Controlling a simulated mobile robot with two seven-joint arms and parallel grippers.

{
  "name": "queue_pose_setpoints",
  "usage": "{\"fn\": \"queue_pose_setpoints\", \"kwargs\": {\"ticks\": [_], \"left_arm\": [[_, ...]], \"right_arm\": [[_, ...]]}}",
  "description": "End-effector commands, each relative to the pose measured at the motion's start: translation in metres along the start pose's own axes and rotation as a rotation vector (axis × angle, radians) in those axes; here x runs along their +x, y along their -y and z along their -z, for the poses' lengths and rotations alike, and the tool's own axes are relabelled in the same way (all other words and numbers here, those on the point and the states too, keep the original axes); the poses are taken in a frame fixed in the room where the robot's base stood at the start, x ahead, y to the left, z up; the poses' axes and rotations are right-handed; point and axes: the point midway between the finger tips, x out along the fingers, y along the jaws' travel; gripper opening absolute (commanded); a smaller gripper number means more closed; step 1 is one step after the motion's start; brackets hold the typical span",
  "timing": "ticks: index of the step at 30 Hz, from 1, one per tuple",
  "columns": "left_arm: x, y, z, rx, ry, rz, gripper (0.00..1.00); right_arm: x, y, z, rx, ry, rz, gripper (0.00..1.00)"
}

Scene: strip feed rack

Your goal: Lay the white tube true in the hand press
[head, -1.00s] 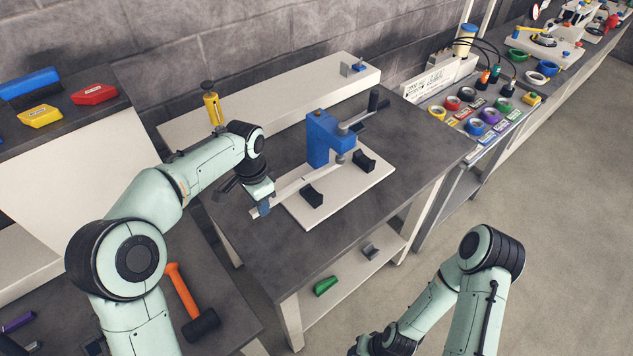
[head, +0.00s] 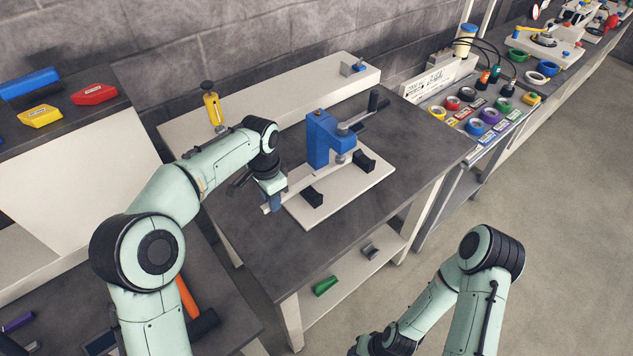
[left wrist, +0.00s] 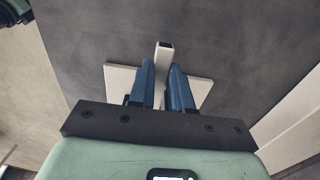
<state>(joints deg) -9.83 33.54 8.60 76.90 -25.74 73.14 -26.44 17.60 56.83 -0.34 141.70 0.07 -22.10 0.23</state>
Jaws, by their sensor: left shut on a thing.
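The white tube (head: 302,184) is a straight, square, hollow bar. My left gripper (head: 272,201) is shut on it near its near end; the left wrist view shows the blue fingers (left wrist: 168,88) on either side of the tube (left wrist: 164,56). The hand press (head: 322,138) is blue, with a pale base plate (head: 345,195) and a dark crank handle. Two black support blocks, near (head: 312,197) and far (head: 365,160), stand on the plate. The tube slants toward the ram and passes left of the near block in the picture; whether it touches either block I cannot tell. My right gripper is out of view.
A long pale box (head: 285,95) and a yellow plunger tool (head: 212,106) stand behind the press. Coloured tape rolls (head: 489,116) lie at the right. A green piece (head: 325,286) lies on the lower shelf. The bench top (head: 270,245) in front of the press is clear.

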Motion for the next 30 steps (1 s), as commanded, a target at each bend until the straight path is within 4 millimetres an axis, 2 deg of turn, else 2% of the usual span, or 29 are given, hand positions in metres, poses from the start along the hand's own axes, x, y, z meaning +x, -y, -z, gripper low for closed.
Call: {"fn": "queue_pose_setpoints", "kwargs": {"ticks": [30], "left_arm": [[0.000, -0.006, 0.031, 0.000, -0.002, 0.001, 0.00]], "right_arm": [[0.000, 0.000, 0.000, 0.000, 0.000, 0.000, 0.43]]}}
